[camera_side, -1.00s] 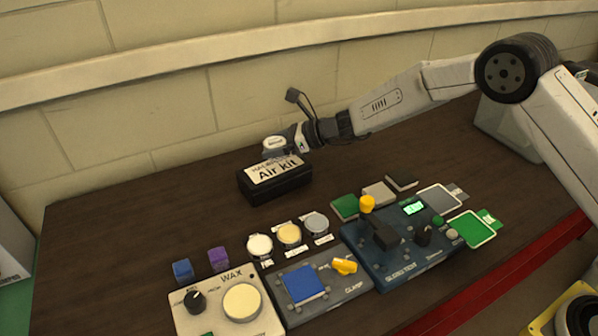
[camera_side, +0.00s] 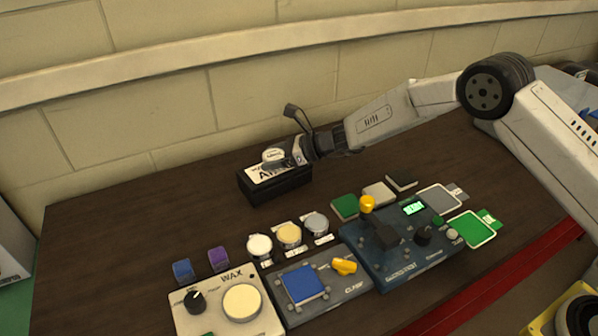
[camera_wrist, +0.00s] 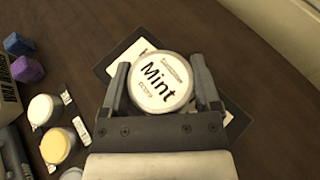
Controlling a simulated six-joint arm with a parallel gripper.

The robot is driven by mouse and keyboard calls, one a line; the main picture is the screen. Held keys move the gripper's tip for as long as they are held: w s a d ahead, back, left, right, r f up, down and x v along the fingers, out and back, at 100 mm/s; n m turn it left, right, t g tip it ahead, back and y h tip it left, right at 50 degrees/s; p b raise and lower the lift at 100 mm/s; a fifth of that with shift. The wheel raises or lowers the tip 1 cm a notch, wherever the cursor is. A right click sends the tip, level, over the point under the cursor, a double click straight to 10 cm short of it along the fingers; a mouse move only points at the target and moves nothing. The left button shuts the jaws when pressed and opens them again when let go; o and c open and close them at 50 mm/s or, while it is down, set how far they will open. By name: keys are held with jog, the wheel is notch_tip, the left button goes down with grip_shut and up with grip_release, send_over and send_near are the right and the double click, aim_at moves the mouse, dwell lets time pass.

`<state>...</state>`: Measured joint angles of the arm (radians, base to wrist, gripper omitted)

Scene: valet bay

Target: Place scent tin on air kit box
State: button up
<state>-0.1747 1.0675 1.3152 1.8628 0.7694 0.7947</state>
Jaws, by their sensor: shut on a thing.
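The scent tin (camera_wrist: 161,82) is a round tin with a white lid marked "Mint" in the wrist view. My gripper (camera_wrist: 163,88) is shut on it, one finger on each side. In the side view my gripper (camera_side: 284,158) holds the tin (camera_side: 272,155) over the air kit box (camera_side: 262,189), a black box with a white top label. The tin hides much of that label. In the wrist view the box (camera_wrist: 118,58) shows around and under the tin. I cannot tell whether the tin touches the box top.
In front stand three round tins (camera_side: 289,234), a wax unit (camera_side: 262,322), a clamp unit (camera_side: 335,287) and a blue test unit (camera_side: 370,265). Blue (camera_side: 183,271) and purple (camera_side: 218,258) blocks lie at the left. The wall (camera_side: 150,120) is close behind the box.

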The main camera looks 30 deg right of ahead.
jog(key=shift+f, duration=0.15)
jog(key=o, duration=1.1)
jog(key=shift+v, duration=6.05)
